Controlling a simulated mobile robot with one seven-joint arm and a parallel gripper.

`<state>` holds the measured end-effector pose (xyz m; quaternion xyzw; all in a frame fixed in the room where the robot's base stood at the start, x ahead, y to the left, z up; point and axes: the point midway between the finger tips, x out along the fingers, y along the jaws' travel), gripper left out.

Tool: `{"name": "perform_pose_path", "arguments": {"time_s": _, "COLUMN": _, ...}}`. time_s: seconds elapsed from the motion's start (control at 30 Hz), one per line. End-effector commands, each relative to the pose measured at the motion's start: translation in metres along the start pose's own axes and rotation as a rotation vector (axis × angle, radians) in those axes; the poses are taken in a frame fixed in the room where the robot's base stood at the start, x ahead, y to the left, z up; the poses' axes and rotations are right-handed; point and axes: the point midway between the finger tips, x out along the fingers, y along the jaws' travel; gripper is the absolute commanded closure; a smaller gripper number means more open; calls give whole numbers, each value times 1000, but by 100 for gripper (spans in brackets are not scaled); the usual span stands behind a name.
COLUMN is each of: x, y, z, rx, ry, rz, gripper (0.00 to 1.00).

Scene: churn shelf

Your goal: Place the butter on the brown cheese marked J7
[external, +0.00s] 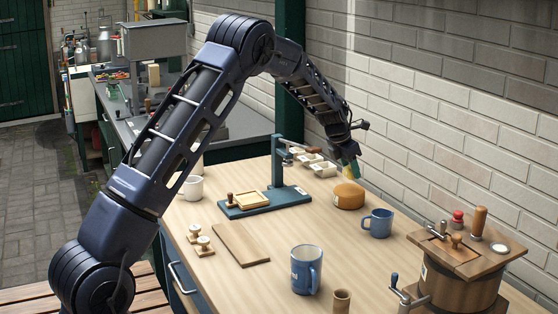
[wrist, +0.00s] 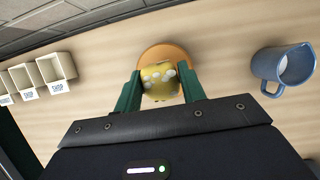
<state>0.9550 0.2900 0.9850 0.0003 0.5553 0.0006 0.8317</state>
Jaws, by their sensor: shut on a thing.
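My gripper (wrist: 161,88) has green fingers shut on the butter (wrist: 158,76), a small yellow block with pale marks. In the external view my gripper (external: 347,171) is over the brown cheese (external: 349,195), a round orange-brown wheel on the table with a small pale label on its side, too small to read. In the wrist view the brown cheese (wrist: 168,51) lies behind the butter, which hides much of it. The butter is mostly hidden by the fingers in the external view. I cannot tell whether its underside touches the cheese.
A blue mug (external: 377,223) stands right of the cheese. Small pale boxes (external: 318,166) with labels are to its left, near a teal stand (external: 264,201). A wooden churn (external: 459,275), another blue mug (external: 306,270) and a board (external: 240,244) are nearer. A brick wall rises behind.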

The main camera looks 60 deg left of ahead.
Motion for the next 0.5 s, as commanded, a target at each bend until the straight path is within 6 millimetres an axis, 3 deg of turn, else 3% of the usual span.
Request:
{"name": "perform_pose_path", "arguments": {"time_s": 0.23, "x": 30, "y": 0, "z": -13, "rx": -2, "ry": 2, "rz": -1, "gripper": 82}}
{"name": "perform_pose_path", "arguments": {"time_s": 0.5, "x": 34, "y": 0, "z": -14, "rx": 0, "ry": 0, "rz": -1, "gripper": 82}}
